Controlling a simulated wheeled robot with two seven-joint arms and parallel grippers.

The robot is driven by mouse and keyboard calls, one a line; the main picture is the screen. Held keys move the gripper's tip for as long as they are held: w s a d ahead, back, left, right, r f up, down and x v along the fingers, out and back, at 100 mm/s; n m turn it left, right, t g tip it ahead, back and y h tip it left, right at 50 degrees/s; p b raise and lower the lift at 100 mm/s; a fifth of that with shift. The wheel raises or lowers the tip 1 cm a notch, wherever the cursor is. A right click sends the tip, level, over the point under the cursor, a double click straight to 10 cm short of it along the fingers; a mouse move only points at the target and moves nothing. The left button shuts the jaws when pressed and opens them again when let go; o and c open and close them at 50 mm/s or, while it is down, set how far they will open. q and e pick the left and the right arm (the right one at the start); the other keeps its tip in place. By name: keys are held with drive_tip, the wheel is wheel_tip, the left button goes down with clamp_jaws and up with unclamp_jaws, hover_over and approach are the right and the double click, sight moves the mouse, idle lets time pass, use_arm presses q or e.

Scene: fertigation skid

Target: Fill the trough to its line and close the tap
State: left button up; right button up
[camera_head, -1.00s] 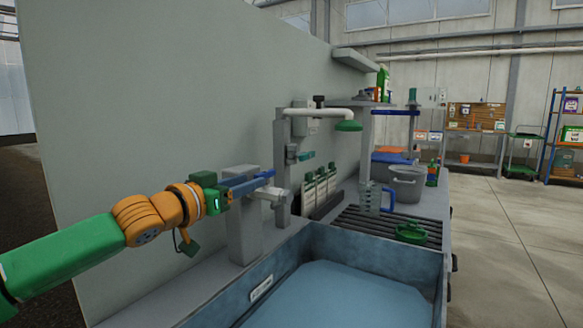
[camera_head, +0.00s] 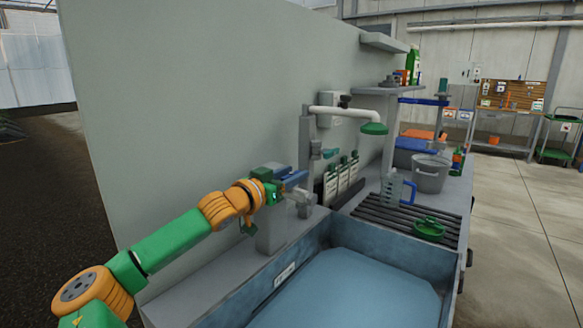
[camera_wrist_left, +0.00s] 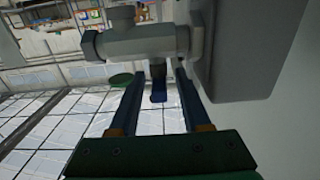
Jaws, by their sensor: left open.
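The trough (camera_head: 400,256) is a blue-grey basin at the bottom of the head view, with a wide pale blue water surface (camera_head: 350,290). A small white label (camera_head: 284,275) is on its inner left wall; I cannot make out a fill line. The grey tap (camera_head: 300,200) projects over the trough from a grey post (camera_head: 272,232). My left gripper (camera_head: 294,180) is open beside the top of the tap. In the left wrist view, the tap body (camera_wrist_left: 135,42) lies beyond the fingers, and a small blue handle (camera_wrist_left: 158,92) shows between them, not clamped. My right gripper is out of view.
A grey pipe with a green shower head (camera_head: 374,128) stands behind the tap. A slatted rack (camera_head: 385,218) holds a clear jug (camera_head: 392,188) and a green ring-shaped item (camera_head: 429,229). A grey bucket (camera_head: 430,174) stands beyond. A tall grey panel (camera_head: 190,110) borders the left.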

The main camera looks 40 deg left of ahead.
use_arm(q)
drive_tip(key=shift+c, duration=0.2)
clamp_jaws()
drive_tip(key=n+y+b, duration=0.1)
drive_tip(key=y, duration=0.1)
drive_tip(key=shift+d+n+g+y, duration=0.1)
drive_tip(key=shift+n+g+y, duration=0.2)
drive_tip(key=shift+n+y, duration=0.4)
drive_tip(key=shift+y, duration=0.2)
drive_tip(key=n+g+y, duration=0.1)
drive_tip(key=n+y, duration=0.1)
drive_tip(key=y, duration=0.1)
drive_tip(key=shift+r+g, duration=0.15)
drive_tip(key=shift+g, duration=0.15)
drive_tip(key=shift+n+g+y+p, duration=0.65)
drive_tip(key=shift+n+g+y, duration=0.75)
drive_tip(key=shift+n+y, duration=0.45)
drive_tip(key=shift+g+y, duration=0.4)
drive_tip(key=shift+y, duration=0.05)
